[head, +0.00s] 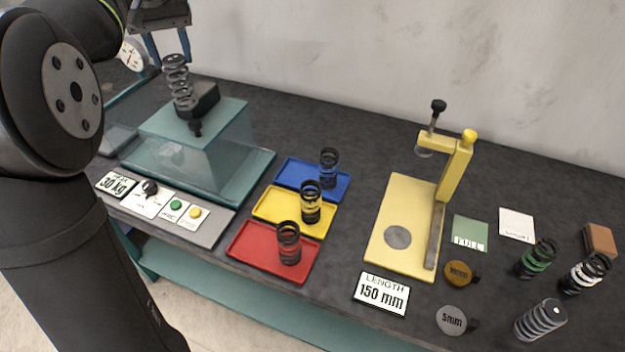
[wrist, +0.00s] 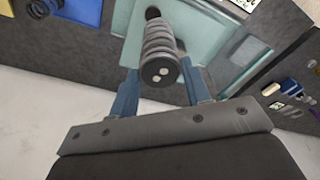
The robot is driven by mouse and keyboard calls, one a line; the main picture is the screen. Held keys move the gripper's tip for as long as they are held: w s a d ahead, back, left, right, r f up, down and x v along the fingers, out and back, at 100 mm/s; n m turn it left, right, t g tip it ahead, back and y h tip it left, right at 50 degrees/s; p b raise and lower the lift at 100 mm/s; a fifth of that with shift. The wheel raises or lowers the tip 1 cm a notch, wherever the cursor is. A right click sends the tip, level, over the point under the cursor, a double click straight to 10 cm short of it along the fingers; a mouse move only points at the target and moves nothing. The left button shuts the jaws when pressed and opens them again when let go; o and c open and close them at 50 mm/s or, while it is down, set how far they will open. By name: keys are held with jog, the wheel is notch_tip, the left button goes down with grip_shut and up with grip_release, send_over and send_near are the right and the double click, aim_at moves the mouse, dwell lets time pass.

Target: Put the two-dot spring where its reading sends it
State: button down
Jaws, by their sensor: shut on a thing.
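The two-dot spring (wrist: 160,50) is a grey coil; two pale dots show on its end cap in the wrist view. My gripper (wrist: 158,68) is shut on it, one blue finger on each side. In the head view the spring (head: 178,85) is upright and slightly tilted at the upper left, over the black seat of the teal press (head: 205,140); I cannot tell whether it touches the seat. My gripper (head: 168,42) is at its top. A display reads 30 kg (head: 114,184). The length display (head: 381,293) reads 150 mm.
Blue (head: 338,187), yellow (head: 265,210) and red (head: 250,245) trays each hold a spring with a matching band. A yellow length gauge (head: 400,215) stands right of them. Loose springs (head: 540,320), discs (head: 459,273) and cards (head: 470,232) lie at the right. A control panel has knob and buttons (head: 176,204).

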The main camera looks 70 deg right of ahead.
jog(key=s+d+f+m+g, duration=0.1)
jog(key=s+d+f+m, duration=0.5)
jog(key=s, duration=0.4)
jog(key=s+d+f+m, duration=0.4)
jog(key=s+d+f, duration=0.1)
jog(key=s+f, duration=0.45)
notch_tip(320, 180, down, 10)
jog(key=shift+s+d+r, duration=0.2)
jog(key=shift+s+d, duration=0.1)
jog(key=shift+s, duration=0.15)
jog(key=shift+f, duration=0.2)
jog(key=c, duration=0.7)
grip_release()
jog(key=shift+c, duration=0.2)
jog(key=shift+r, duration=0.1)
